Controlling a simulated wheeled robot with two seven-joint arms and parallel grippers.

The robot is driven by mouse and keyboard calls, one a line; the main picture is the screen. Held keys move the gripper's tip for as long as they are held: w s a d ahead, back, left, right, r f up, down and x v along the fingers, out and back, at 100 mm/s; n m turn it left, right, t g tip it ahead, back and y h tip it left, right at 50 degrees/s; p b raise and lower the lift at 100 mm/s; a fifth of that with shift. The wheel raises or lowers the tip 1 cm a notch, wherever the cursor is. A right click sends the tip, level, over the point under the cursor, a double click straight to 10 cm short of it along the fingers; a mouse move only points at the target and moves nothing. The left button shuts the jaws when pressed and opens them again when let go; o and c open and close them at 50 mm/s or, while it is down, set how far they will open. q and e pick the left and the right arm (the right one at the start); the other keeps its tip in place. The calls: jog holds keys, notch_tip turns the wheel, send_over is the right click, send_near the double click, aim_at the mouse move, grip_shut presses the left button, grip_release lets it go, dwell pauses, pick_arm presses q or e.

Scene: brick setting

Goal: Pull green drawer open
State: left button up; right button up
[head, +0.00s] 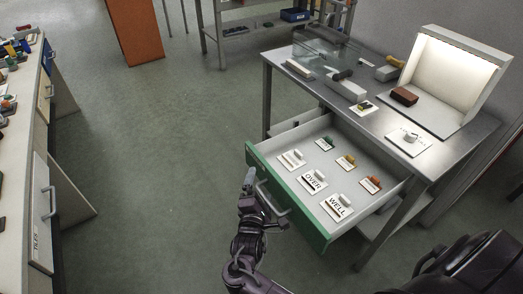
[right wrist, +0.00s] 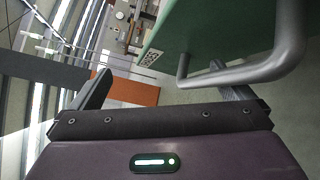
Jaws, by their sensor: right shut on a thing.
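The green drawer (head: 291,200) stands pulled well out of the metal workbench (head: 400,118). Its green front faces lower left, and its light inside holds several labelled cards with small samples, two reading OVER (head: 313,180) and WELL (head: 337,207). A grey bar handle (head: 276,205) runs along the front. My right gripper (head: 250,184) is at the left end of the handle, shut on it. In the right wrist view the handle (right wrist: 265,68) and green front (right wrist: 215,28) are close, and the handle partly hides one finger. My left gripper is not in view.
On the bench are a lit white booth (head: 455,65), a dark red brick (head: 404,96) and sample cards. A counter with drawers (head: 40,205) stands at the left. The floor between (head: 150,140) is clear. An orange panel (head: 136,32) stands at the back.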

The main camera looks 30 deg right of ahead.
notch_tip(320, 180, up, 16)
jog(key=d+m+t+h, duration=0.1)
jog(key=m+h, duration=0.1)
jog(key=m, duration=0.2)
jog(key=shift+w+d+f, duration=0.15)
jog(key=shift+w+f, duration=0.05)
jog(key=shift+w, duration=0.2)
jog(key=f+n, duration=0.1)
jog(key=f, duration=0.3)
jog(key=s+a+f+n+y, duration=0.1)
jog(key=f, duration=0.4)
jog(key=s+a+f+n+g+y, duration=0.1)
jog(key=f+n, duration=0.1)
jog(key=f, duration=0.3)
jog(key=shift+s+a, duration=0.15)
jog(key=shift+s, duration=0.1)
jog(key=shift+f+p+v, duration=0.2)
jog(key=shift+p+v, duration=0.2)
jog(key=shift+v, duration=0.65)
jog(key=shift+f+p+v, duration=0.2)
jog(key=shift+p+v, duration=0.2)
jog(key=shift+v, duration=0.65)
jog(key=shift+f+v, duration=0.2)
jog(key=shift+v, duration=1.1)
jog(key=shift+c, duration=1.4)
jog(key=shift+s+a+p, duration=0.3)
jog(key=shift+a, duration=0.05)
jog(key=c, duration=0.8)
jog(key=shift+s+a+f, duration=0.2)
jog(key=shift+s, duration=0.15)
